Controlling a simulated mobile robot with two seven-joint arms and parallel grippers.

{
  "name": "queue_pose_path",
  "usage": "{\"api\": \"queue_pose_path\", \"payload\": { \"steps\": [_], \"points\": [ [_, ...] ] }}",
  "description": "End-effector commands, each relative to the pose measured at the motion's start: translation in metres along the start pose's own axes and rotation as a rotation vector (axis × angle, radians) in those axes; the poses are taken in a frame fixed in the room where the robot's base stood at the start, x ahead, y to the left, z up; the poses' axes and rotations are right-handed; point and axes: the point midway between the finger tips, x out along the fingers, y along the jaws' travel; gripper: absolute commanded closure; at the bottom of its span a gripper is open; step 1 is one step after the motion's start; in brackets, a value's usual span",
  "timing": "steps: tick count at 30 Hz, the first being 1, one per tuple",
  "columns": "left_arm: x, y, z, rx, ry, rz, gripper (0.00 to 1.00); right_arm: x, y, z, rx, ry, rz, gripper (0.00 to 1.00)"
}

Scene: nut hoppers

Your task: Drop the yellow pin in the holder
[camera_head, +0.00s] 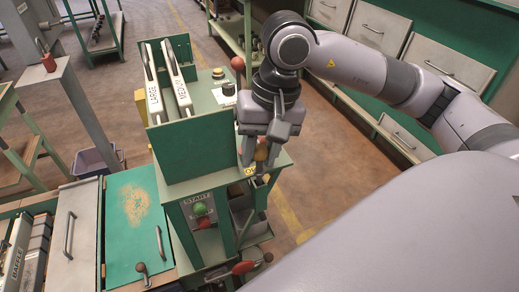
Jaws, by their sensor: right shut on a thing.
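My right gripper (257,166) points down over the front right corner of the green machine. It is shut on the yellow pin (261,153), a small yellow piece showing between its grey fingers; the fingers hide most of it. A small yellow patch (249,171) shows just below the fingertips on the machine's ledge. I cannot tell whether it is the holder or a label, or whether the pin touches it. My left gripper is not in view.
The green machine (200,150) has slots marked LARGE and MEDIUM. A START panel with a green button (201,208) is below the gripper. A red-handled lever (243,267) sticks out lower down. A red ball knob (238,63) stands behind. Drawers (405,135) line the right; floor between is clear.

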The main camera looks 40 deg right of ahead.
Motion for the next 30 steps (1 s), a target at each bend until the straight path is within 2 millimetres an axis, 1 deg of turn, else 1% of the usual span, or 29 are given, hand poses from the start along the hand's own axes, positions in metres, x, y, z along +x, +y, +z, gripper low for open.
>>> {"api": "queue_pose_path", "payload": {
  "steps": [4, 15, 26, 27, 29, 30],
  "points": [
    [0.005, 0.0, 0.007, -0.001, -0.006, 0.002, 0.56, 0.008, 0.001, 0.0, 0.0, 0.0, -0.001, 0.99],
    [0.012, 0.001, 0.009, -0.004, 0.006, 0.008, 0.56, 0.021, 0.004, 0.0, 0.0, 0.0, -0.001, 0.99],
    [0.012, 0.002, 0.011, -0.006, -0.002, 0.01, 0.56, 0.022, 0.004, 0.0, 0.0, 0.0, -0.001, 0.99],
    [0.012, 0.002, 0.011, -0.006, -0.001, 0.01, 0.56, 0.022, 0.004, 0.0, 0.0, 0.0, -0.001, 0.61],
    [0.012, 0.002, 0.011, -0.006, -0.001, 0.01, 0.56, 0.022, 0.004, 0.0, 0.0, 0.0, -0.001, 0.41],
    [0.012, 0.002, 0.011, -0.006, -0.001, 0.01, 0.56, 0.022, 0.004, 0.0, 0.0, 0.0, -0.001, 0.38]
  ]
}}
